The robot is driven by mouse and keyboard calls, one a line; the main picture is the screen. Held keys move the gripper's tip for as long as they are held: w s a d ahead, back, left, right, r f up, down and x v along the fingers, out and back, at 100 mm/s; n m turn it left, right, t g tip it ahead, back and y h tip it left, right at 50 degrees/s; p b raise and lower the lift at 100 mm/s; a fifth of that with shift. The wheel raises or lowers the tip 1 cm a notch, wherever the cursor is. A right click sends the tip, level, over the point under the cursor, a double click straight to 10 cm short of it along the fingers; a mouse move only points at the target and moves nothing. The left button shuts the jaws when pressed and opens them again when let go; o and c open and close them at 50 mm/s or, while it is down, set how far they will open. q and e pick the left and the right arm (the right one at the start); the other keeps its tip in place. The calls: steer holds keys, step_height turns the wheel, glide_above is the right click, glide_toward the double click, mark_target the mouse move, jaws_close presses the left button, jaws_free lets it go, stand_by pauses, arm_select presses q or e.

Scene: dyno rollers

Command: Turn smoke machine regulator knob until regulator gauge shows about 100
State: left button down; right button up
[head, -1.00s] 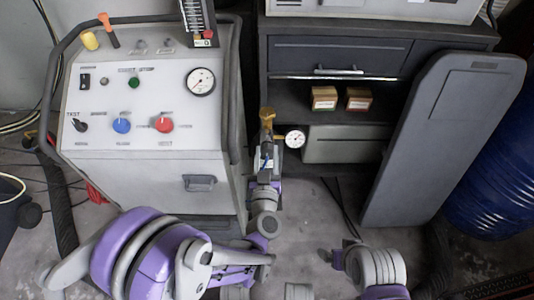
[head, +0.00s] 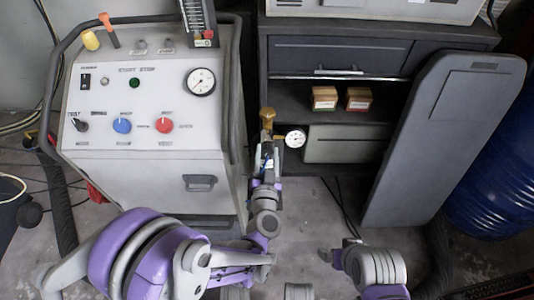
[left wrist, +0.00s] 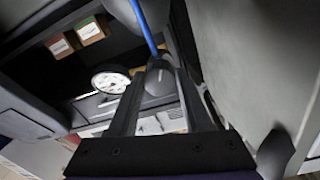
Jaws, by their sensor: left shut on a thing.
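The regulator has a brass upper part (head: 267,115) and a round white gauge (head: 295,138), in front of the dark cabinet. The gauge also shows in the left wrist view (left wrist: 110,82); its reading is too small to make out. My left gripper (head: 266,150) is just below the brass part and left of the gauge. In the left wrist view its two fingers are shut on the dark grey regulator knob (left wrist: 158,82), with a blue hose (left wrist: 143,25) running up beyond it. My right arm is low in the head view, and its gripper's state is unclear.
The smoke machine panel (head: 105,103), with a dial and coloured knobs, stands on the left. Two small boxes (head: 324,98) (head: 358,99) sit on the cabinet shelf. A grey panel (head: 440,140) leans on the right, beside a blue drum (head: 500,170).

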arm_select(q)
steer(key=shift+c, duration=1.7)
jaws_free()
steer(key=shift+s, duration=0.1)
steer(key=s, duration=1)
steer(key=shift+s+a, duration=0.2)
steer(key=shift+s, duration=0.15)
steer(key=shift+r, duration=0.1)
